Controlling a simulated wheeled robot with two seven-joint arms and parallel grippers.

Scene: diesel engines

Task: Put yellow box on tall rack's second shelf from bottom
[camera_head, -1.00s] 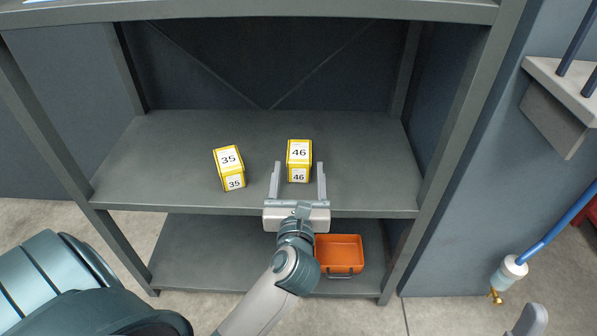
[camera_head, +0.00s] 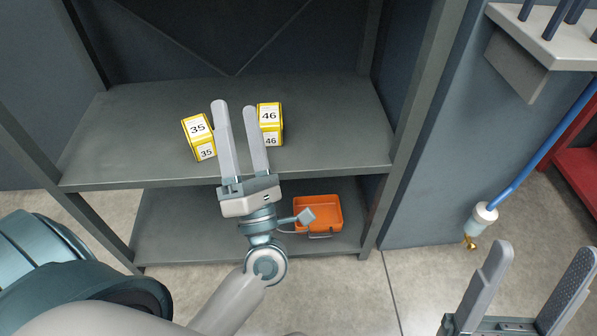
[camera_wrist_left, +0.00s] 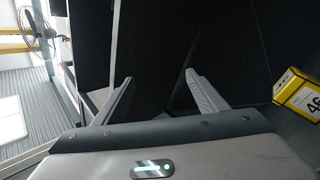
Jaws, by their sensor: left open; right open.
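Two yellow boxes with white labels stand on the rack's second shelf from the bottom (camera_head: 330,155). The box marked 35 (camera_head: 199,137) is on the left, and the box marked 46 (camera_head: 270,124) is on the right. My left gripper (camera_head: 235,108) is open and empty, raised in front of the shelf, with its fingers overlapping the gap between the boxes in the head view. The box marked 46 also shows at the right edge of the left wrist view (camera_wrist_left: 299,90), outside the fingers (camera_wrist_left: 160,85). My right gripper (camera_head: 540,265) is open and empty at the lower right, away from the rack.
An orange bin (camera_head: 318,212) sits on the bottom shelf (camera_head: 185,222). Rack posts (camera_head: 408,115) bound the shelf's sides. At the right are a peg-bearing ledge (camera_head: 550,50), a blue hose (camera_head: 535,150) and a red stand (camera_head: 580,170). The shelf right of box 46 is clear.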

